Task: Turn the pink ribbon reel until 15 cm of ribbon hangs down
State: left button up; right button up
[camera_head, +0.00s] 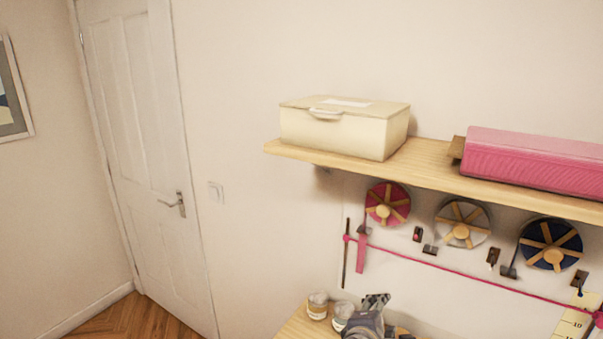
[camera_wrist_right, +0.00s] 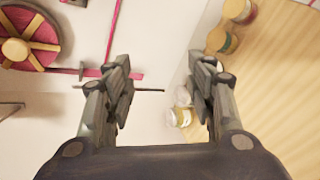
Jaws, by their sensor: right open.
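The pink ribbon reel (camera_head: 388,204) hangs on the wall under the shelf at the left of a row of reels, with a wooden spoked hub. A short strip of pink ribbon (camera_head: 361,252) hangs down below it. In the right wrist view the reel (camera_wrist_right: 30,36) is at the upper left, partly cut off. My right gripper (camera_head: 376,303) is below the reel, near the table, and does not touch it. The right wrist view shows its fingers (camera_wrist_right: 163,68) apart with nothing between them. My left gripper is not in view.
A white reel (camera_head: 480,225) and a navy reel (camera_head: 533,244) hang to the right. A pink cord (camera_head: 440,266) runs across the wall below. The wooden shelf (camera_head: 430,166) above holds a cream box (camera_head: 335,135) and a pink box (camera_head: 540,157). Jars (camera_head: 317,306) stand on the table.

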jog(key=s+d+f+m+g+y, duration=0.1)
jog(key=s+f+m+g+y, duration=0.1)
jog(key=s+f+m, duration=0.5)
jog(key=s+d+f+m+g+y, duration=0.1)
jog(key=s+f+g+y, duration=0.1)
jog(key=s+f, duration=0.65)
jog(key=s+a+m+g+y, duration=0.1)
jog(key=s+m+g+y, duration=0.4)
jog(key=s, duration=1.3)
notch_tip(320, 180, down, 34)
jog(key=s+m+h+b, duration=0.1)
jog(key=s+h+b, duration=0.1)
jog(key=b, duration=0.6)
jog(key=s+d+f+b, duration=0.1)
jog(key=s+f+b, duration=0.2)
jog(key=s+f, duration=0.5)
jog(key=s+d+f+b, duration=0.2)
jog(key=s+f, duration=0.6)
jog(key=f, duration=0.5)
jog(key=shift+s+f+g+b, duration=0.2)
jog(key=shift+g+b, duration=0.2)
jog(key=shift+b, duration=0.35)
